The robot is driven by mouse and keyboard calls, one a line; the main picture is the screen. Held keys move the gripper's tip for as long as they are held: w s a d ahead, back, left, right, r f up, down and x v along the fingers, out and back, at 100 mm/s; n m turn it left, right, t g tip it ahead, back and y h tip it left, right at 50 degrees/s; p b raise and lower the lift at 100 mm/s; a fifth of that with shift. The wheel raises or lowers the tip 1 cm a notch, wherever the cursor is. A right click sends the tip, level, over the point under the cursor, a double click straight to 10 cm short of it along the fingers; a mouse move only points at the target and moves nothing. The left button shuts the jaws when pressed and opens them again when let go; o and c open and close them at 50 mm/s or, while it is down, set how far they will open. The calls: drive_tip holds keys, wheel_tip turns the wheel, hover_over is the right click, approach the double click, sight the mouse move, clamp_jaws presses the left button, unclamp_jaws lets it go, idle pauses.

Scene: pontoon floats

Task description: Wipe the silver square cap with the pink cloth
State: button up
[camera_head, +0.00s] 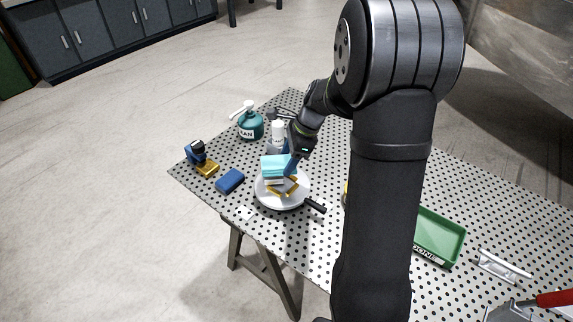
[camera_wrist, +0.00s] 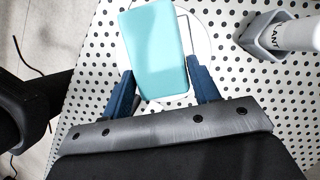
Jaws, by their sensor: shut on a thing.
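My gripper (camera_head: 292,163) is shut on a light-blue block (camera_head: 273,166) with a paler lower layer. The block also fills the space between my fingers in the wrist view (camera_wrist: 155,50). It is over a round white pan-like dish (camera_head: 268,200) with a black handle; I cannot tell whether it touches the dish. Gold-coloured pieces (camera_head: 291,188) show at the dish, partly hidden by block and fingers. I see no pink cloth and cannot make out a silver square cap in either view.
On the perforated table (camera_head: 330,240) are a blue block (camera_head: 230,181), a gold-based item with a dark top (camera_head: 199,155), a teal bottle (camera_head: 250,127) and a white bottle (camera_head: 278,132). A green tray (camera_head: 453,247) marked DONE and a silver bracket (camera_head: 502,267) are right of my arm.

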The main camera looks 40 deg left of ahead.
drive_tip(key=shift+r, duration=2.25)
drive_tip(key=w+d+f+n+g+h, duration=0.1)
drive_tip(key=w+d+f+n, duration=0.1)
drive_tip(key=w+d, duration=0.6)
drive_tip(key=w+d+f+n+h, duration=0.1)
drive_tip(key=w+d+f+n, duration=0.2)
drive_tip(key=w+d, duration=0.5)
drive_tip(key=w+d+f+n, duration=0.1)
drive_tip(key=d+n, duration=0.1)
drive_tip(key=d, duration=0.9)
drive_tip(key=w+d+f+n+h, duration=0.1)
drive_tip(key=d+f+n, duration=0.1)
drive_tip(key=d, duration=1)
drive_tip(key=shift+w, duration=0.35)
drive_tip(key=shift+f, duration=0.1)
